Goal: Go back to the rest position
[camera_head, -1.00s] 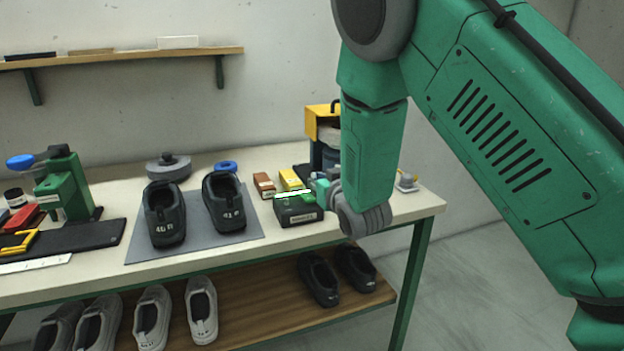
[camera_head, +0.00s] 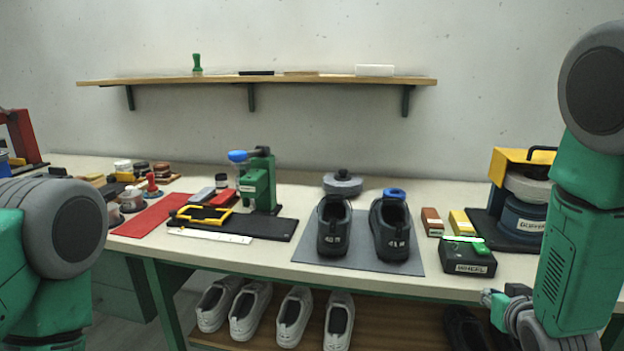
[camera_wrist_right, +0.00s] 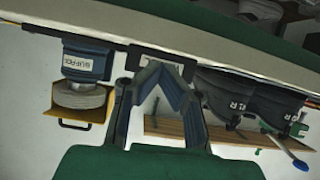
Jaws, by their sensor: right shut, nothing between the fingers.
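My right gripper (camera_wrist_right: 167,76) shows in the right wrist view with its dark fingers closed together and nothing between them. In the head view my right arm (camera_head: 578,250) hangs at the right edge, and the gripper end (camera_head: 497,299) is near the front edge of the bench, right of the black box. It is apart from the objects on the bench, as far as I can see. My left arm (camera_head: 60,225) shows at the left edge; its gripper is out of view.
The bench (camera_head: 290,262) holds two black shoes (camera_head: 333,228) on a grey mat (camera_head: 425,262), a black box (camera_head: 468,258), a green press (camera_head: 258,182) and a yellow-blue buffing machine (camera_head: 522,212). Light shoes (camera_head: 250,308) stand on the lower shelf. A wall shelf (camera_head: 300,79) is above.

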